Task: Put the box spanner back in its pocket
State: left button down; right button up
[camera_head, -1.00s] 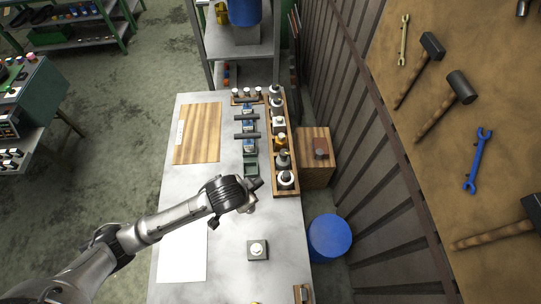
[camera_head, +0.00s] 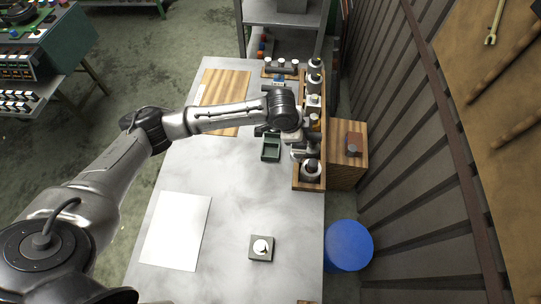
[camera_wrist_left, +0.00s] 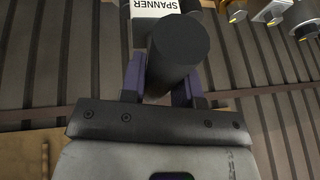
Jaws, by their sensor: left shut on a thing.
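My left gripper (camera_head: 298,143) is over the table beside the wooden rack (camera_head: 309,186). In the left wrist view, its purple fingers (camera_wrist_left: 161,88) are shut on the box spanner (camera_wrist_left: 180,48), a thick dark cylinder. A white label (camera_wrist_left: 157,9) reading SPANNER shows just beyond the cylinder. The pocket itself is hidden behind the cylinder and gripper, and I cannot tell whether the spanner touches it. In the head view the spanner is hidden by my wrist. My right gripper is not in view.
A green tray (camera_head: 271,157) lies left of my gripper. The rack holds several bottle-like items. A small grey block with a white knob (camera_head: 261,247) and a white sheet (camera_head: 176,230) lie nearer. A blue drum (camera_head: 348,246) stands off the right edge.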

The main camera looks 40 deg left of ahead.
pick_arm(q)
jog(key=a+f, duration=1.1)
jog(key=a, duration=0.1)
jog(key=shift+p, duration=0.35)
jog(key=shift+d, duration=0.1)
jog(key=shift+f, duration=0.15)
jog(key=c, duration=0.8)
grip_release()
jog(key=shift+c, duration=0.2)
